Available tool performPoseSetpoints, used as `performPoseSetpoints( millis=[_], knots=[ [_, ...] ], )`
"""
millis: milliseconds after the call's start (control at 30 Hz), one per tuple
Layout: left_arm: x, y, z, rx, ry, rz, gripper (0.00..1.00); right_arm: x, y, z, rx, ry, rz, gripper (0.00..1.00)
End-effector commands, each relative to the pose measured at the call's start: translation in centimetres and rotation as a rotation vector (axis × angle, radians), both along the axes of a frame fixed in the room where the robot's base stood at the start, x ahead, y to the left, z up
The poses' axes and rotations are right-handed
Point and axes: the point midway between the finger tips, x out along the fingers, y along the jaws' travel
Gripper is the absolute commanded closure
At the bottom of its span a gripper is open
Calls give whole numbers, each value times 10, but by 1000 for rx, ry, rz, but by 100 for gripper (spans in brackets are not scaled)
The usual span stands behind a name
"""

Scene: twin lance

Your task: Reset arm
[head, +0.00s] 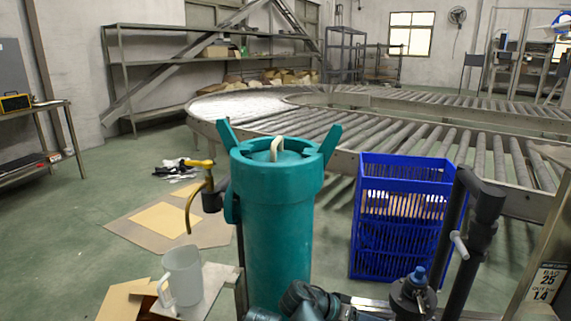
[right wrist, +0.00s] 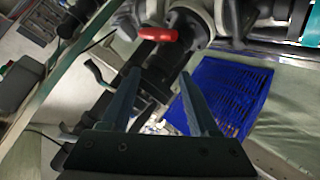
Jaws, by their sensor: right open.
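My right gripper (right wrist: 159,75) is open in the right wrist view, its two dark fingers spread apart with no object held between them. A red handle (right wrist: 158,35) on a dark fitting shows just beyond the fingertips; I cannot tell how far off it is. In the head view dark arm-like joints (head: 308,302) show at the bottom middle, but I cannot make out gripper fingers on them. My left gripper is not in view.
A teal cylinder (head: 277,215) stands front centre. A hooked lance with a yellow top (head: 190,208) and a white mug (head: 183,275) are left of it. A blue crate (head: 401,232) and dark upright pipes (head: 480,235) are right. A roller conveyor (head: 420,145) lies behind. Left floor is mostly open.

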Motion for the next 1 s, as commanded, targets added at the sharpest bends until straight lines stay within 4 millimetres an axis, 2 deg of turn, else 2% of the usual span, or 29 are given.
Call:
performPoseSetpoints(
  millis=[33,100,233,400,567,600,867,1000],
  knots=[
    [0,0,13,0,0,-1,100,-15,13,-5,83,115,72,39],
    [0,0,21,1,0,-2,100,-30,35,-22,201,273,192,39],
    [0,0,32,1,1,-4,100,-55,75,-42,387,491,416,39],
    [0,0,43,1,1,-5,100,-84,122,-51,569,667,689,39],
    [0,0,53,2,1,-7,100,-111,162,-48,713,771,941,39],
    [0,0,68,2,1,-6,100,-107,161,-34,704,766,927,39],
    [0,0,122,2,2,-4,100,-106,160,21,703,765,919,39],
    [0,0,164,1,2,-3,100,-106,160,62,703,765,918,39]
  ],
)
